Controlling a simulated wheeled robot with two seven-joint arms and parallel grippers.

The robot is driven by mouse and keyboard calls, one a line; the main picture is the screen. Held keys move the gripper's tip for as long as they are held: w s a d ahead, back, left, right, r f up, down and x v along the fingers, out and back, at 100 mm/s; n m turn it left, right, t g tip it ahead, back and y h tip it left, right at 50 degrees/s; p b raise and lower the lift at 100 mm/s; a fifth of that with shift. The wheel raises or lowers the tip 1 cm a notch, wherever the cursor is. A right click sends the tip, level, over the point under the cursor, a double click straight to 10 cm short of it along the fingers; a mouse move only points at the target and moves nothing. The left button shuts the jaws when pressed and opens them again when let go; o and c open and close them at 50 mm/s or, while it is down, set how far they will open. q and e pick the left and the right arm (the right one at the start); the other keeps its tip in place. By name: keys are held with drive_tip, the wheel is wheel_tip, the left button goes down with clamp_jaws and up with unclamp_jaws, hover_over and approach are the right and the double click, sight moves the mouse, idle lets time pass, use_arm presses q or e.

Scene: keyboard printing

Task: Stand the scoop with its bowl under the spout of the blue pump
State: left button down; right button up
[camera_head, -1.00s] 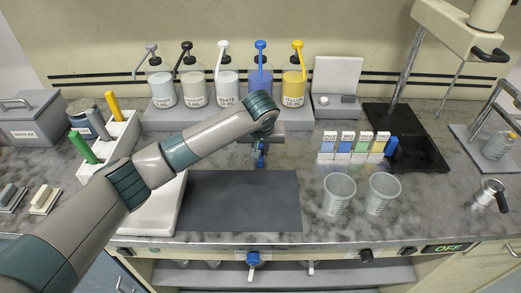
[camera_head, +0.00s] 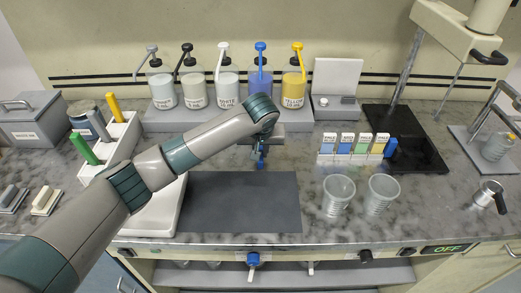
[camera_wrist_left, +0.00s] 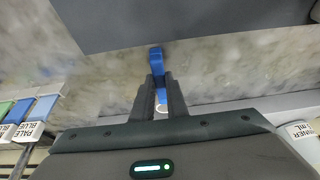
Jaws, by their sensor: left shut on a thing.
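The blue pump (camera_head: 261,47) tops a bottle of blue liquid, fourth from the left in the row at the back. In the left wrist view the handle (camera_wrist_left: 156,60) sits between the fingers (camera_wrist_left: 160,95). A small whitish rim, perhaps the bowl, shows behind them. I cannot tell whether the scoop touches the counter. My right gripper is not in view.
The bottles stand on a grey shelf (camera_head: 160,124). A dark mat (camera_head: 240,205) lies clear in front. Two clear cups (camera_head: 338,195) and a row of colour-labelled blocks (camera_head: 352,150) are on the right. A white rack (camera_head: 118,145) with coloured sticks is on the left.

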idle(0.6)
use_arm(q)
drive_tip(key=shift+f+p, duration=0.3)
drive_tip(key=shift+p, duration=0.25)
idle(0.6)
drive_tip(key=c, duration=1.8)
unclamp_jaws()
drive_tip(key=shift+o, duration=0.7)
drive_tip(key=shift+r, duration=0.15)
wheel_tip(320, 180, up, 2)
drive_tip(key=p, duration=0.3)
drive_tip(key=shift+r, duration=0.2)
drive_tip(key=shift+r+p, duration=2.2)
drive_tip(key=shift+p, duration=0.25)
